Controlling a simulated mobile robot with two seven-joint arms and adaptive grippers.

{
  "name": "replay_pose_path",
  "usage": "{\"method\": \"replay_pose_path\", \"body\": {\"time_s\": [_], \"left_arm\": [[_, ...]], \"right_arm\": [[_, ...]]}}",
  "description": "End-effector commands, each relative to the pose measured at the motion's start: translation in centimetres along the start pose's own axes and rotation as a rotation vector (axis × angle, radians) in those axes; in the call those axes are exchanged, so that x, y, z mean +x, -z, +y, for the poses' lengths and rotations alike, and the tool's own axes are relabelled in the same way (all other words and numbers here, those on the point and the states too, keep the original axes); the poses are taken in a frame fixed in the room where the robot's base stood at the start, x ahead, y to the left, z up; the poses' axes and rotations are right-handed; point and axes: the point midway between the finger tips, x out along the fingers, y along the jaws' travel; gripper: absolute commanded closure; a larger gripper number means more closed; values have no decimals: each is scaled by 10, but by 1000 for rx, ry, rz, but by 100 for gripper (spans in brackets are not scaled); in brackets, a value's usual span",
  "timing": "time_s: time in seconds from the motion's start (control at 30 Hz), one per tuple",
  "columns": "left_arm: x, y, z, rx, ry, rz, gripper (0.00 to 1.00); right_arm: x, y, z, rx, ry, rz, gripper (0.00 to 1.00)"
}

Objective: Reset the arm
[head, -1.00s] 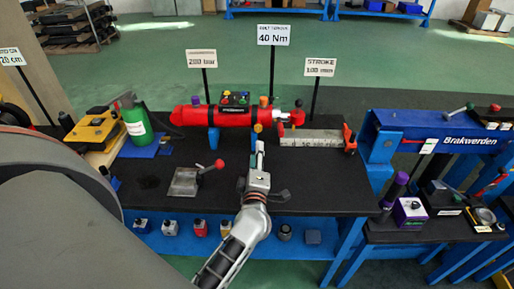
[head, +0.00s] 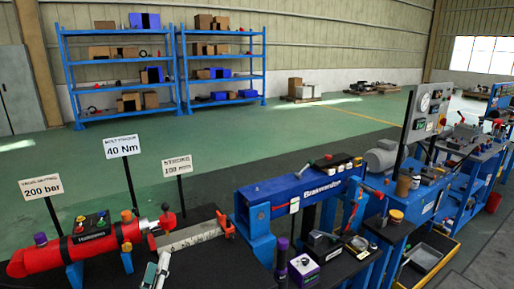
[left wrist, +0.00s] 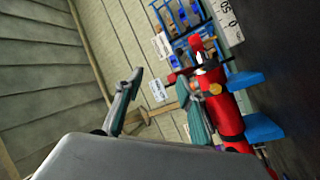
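My left gripper (head: 156,272) shows at the bottom of the head view, only its end in the frame, by the black bench. In the left wrist view its two fingers (left wrist: 160,84) stand apart with nothing between them. The red cylinder tool (head: 85,245) rests on blue supports on the bench, left of the gripper in the head view. It also shows in the left wrist view (left wrist: 222,105), beyond the right finger. My right gripper is in neither view now.
A grey measuring bar (head: 190,235) lies near the left gripper. Sign cards (head: 123,145) stand on thin posts behind the tool. A blue press frame (head: 300,195) stands to the right. Blue shelves (head: 120,75) are far back across open green floor.

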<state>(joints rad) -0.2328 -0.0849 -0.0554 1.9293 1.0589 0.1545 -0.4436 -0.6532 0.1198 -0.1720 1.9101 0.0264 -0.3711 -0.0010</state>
Motion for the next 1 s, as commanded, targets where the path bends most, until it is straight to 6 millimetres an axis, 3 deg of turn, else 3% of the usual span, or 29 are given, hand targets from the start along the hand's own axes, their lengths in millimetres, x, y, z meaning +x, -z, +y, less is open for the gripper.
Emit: {"method": "replay_pose_path", "body": {"time_s": [0.1, 0.2, 0.33, 0.43, 0.53, 0.7, 1.0], "left_arm": [[-22, -29, 28, 228, -115, -173, 62], [-46, -56, 35, 422, -176, -326, 62], [-83, -85, 21, 678, -204, -528, 62], [-114, -94, -5, 876, -183, -680, 62], [-145, -90, -38, 1066, -128, -822, 62], [-181, -64, -81, 1289, -13, -978, 62], [-220, -11, -124, 1518, 174, -1128, 62]], "right_arm": [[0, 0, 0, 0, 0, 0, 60], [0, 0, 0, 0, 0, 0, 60], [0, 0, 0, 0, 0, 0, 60], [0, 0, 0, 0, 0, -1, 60], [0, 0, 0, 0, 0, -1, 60], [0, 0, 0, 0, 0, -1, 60], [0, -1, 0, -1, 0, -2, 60]]}}
